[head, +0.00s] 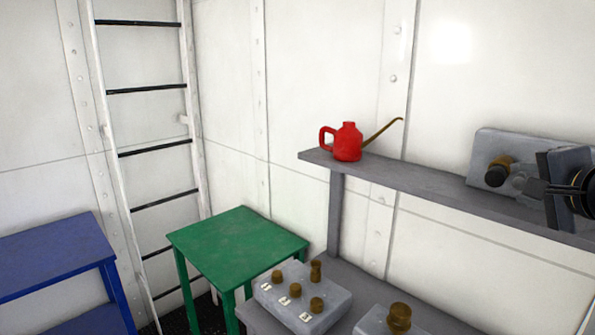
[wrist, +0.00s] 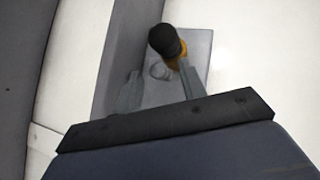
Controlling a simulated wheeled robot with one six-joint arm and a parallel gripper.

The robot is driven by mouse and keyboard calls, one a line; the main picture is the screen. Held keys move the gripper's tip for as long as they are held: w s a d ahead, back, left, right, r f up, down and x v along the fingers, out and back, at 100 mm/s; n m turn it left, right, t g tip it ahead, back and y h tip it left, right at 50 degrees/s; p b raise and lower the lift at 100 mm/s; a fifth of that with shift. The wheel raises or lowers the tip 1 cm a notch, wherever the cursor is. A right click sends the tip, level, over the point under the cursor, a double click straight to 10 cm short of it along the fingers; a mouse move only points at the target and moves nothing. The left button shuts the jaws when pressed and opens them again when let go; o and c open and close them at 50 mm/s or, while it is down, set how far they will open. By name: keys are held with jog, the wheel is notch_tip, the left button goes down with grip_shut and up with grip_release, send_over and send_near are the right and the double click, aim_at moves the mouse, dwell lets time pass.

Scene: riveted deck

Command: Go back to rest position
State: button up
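My gripper (head: 518,183) is at the right of the head view, in front of a grey box (head: 485,143) on the upper shelf. A brown and black knob (head: 498,171) sticks out of the box's face. In the wrist view my gripper (wrist: 160,72) has its two grey fingers spread apart, with nothing clasped between them. The black-ended knob (wrist: 167,40) with a yellowish base shows just beyond the fingertips, close to the right finger. I cannot tell whether a finger touches it.
The grey shelf (head: 420,184) runs below my gripper and carries a red watering can (head: 348,142). Below are a box with several brown knobs (head: 325,292) and another knobbed box (head: 372,322). A green table (head: 238,242), blue table (head: 50,248) and ladder (head: 150,90) stand left.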

jog(key=m+t+b, duration=0.2)
jog(key=b, duration=0.1)
jog(key=f+m+t+b, duration=0.1)
jog(key=m+t+b, duration=0.1)
jog(key=b, duration=0.1)
jog(key=shift+f+t, duration=0.2)
jog(key=shift+t, duration=0.2)
jog(key=s, duration=0.8)
jog(key=shift+a+b, duration=0.35)
jog(key=shift+f, duration=0.15)
